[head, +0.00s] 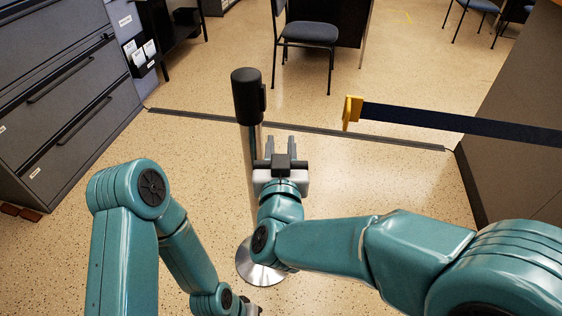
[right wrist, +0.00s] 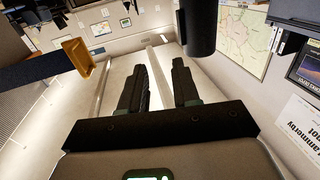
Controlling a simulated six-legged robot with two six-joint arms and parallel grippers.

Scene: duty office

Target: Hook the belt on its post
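The post has a black head (head: 248,97) on a silver pole and a round metal base (head: 258,268); it stands upright left of centre. Its black head also shows at the top of the right wrist view (right wrist: 198,25). The dark blue belt (head: 460,124) stretches in from the right and ends in a yellow clip (head: 352,113), apart from the post. The clip also shows at left in the right wrist view (right wrist: 77,56). My right gripper (head: 282,144) is open and empty, in front of the post in the picture, left of and below the clip. My left gripper's fingers are out of sight.
Grey drawer cabinets (head: 62,95) line the left side. A grey panel (head: 520,130) stands at the right. A chair (head: 308,35) is beyond a dark floor strip (head: 320,132). The speckled floor between is clear.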

